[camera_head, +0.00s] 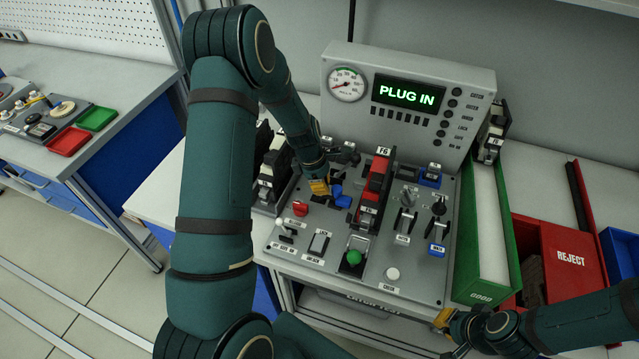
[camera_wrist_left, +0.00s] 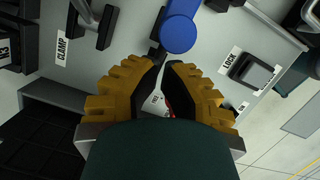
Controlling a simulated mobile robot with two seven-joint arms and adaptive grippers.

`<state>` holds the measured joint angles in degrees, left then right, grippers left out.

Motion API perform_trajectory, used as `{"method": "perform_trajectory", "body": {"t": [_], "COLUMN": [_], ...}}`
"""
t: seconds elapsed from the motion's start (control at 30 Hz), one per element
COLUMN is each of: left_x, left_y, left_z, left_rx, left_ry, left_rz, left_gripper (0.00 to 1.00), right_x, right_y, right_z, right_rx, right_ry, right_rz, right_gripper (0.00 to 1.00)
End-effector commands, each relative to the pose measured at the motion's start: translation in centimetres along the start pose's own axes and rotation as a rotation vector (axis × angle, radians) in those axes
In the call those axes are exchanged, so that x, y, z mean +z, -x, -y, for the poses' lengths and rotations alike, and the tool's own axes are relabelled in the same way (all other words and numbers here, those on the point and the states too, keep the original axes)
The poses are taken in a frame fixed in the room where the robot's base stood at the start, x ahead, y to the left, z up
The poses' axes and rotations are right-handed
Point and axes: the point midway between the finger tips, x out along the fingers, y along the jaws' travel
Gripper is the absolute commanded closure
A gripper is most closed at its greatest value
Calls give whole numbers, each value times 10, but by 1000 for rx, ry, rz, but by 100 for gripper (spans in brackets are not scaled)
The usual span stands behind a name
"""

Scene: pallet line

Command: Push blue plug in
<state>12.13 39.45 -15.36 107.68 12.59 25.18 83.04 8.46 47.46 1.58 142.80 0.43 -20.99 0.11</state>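The blue plug (camera_head: 343,201) is on the grey panel, left of the red block column, in the head view. In the left wrist view the blue plug (camera_wrist_left: 180,34) shows a round blue end just beyond my fingertips. My left gripper (camera_head: 320,188) is close beside it, pointing down at the panel. In the left wrist view its yellow fingers (camera_wrist_left: 164,70) converge to dark tips that look together, with nothing seen held. Whether the tips touch the plug is unclear. My right gripper (camera_head: 446,322) is low at the panel's front right corner, mostly hidden.
The display (camera_head: 408,92) reads PLUG IN. A red block column (camera_head: 374,184), switches and a green button (camera_head: 353,257) crowd the panel. A green-walled bin (camera_head: 507,232) and a red REJECT bin (camera_head: 574,257) stand to the right. Black clamp parts (camera_head: 268,182) stand left of the panel.

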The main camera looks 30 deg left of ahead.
Motion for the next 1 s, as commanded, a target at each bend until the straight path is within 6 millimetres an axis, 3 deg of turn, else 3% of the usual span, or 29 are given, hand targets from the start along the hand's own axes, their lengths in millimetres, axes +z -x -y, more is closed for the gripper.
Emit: {"method": "perform_trajectory", "body": {"t": [0.17, 0.47, 0.83, 1.0], "left_x": [2, 33, 30, 17], "left_y": [0, -7, -8, -4], "left_z": [1, 9, 8, 5], "left_rx": [-1, 0, 0, 0], "left_ry": [-1, -2, 0, -1], "left_rz": [0, 0, 1, 1], "left_gripper": [100, 100, 100, 100], "right_x": [0, -1, -1, -1], "right_y": [1, 8, 7, 6], "right_z": [0, 3, 2, 2], "right_rx": [0, -1, -1, -1], "right_ry": [0, 0, 0, 0], "right_rz": [0, 0, 0, 0], "right_gripper": [100, 100, 100, 100]}}
